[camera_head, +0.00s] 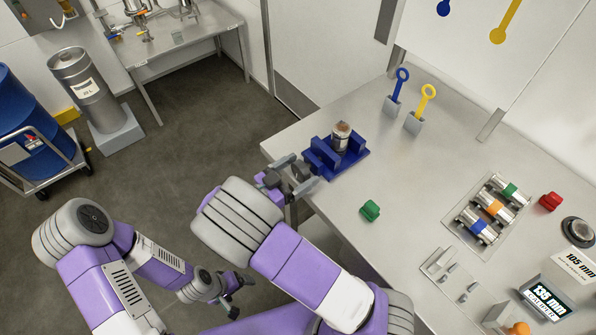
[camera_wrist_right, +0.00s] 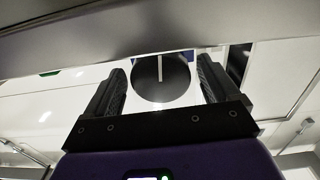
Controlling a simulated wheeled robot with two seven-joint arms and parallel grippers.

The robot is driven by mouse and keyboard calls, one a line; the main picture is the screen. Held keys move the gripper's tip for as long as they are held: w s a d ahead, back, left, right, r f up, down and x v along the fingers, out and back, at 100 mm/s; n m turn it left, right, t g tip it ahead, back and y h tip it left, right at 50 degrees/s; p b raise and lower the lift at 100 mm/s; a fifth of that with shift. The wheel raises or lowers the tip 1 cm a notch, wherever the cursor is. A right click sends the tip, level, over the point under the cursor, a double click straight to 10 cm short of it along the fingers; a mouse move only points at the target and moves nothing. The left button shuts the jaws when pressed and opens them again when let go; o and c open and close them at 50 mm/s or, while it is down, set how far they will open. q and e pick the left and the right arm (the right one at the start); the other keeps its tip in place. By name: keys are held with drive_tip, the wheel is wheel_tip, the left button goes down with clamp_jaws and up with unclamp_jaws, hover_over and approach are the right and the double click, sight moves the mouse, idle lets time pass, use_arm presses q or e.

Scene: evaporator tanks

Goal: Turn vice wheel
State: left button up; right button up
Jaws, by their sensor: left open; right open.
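The blue vice (camera_head: 322,157) stands near the left corner of the table, with a metal cylinder (camera_head: 341,134) upright in it. The vice wheel (camera_wrist_right: 160,77) shows in the right wrist view as a dark round disc with a pale, near-vertical line. My right gripper (camera_head: 290,174) is open at the vice's near left side. In the right wrist view its two fingers (camera_wrist_right: 160,85) stand on either side of the disc, with gaps visible. In the head view the gripper largely hides the wheel. My left gripper (camera_head: 240,295) is open and empty, low over the floor.
Blue (camera_head: 400,85) and yellow (camera_head: 422,107) ring-handled tools stand in holders behind the vice. A tray of coloured cylinders (camera_head: 490,210) is at right. A blue drum (camera_head: 35,125) stands far left.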

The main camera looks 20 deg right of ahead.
drive_tip(key=shift+c, duration=0.2)
drive_tip(key=c, duration=1)
drive_tip(key=m, duration=0.4)
drive_tip(key=o, duration=1)
drive_tip(key=shift+o, duration=0.2)
drive_tip(key=v, duration=0.7)
drive_tip(key=shift+a+p, duration=0.2)
drive_tip(key=shift+p, duration=0.15)
drive_tip(key=shift+s, duration=0.1)
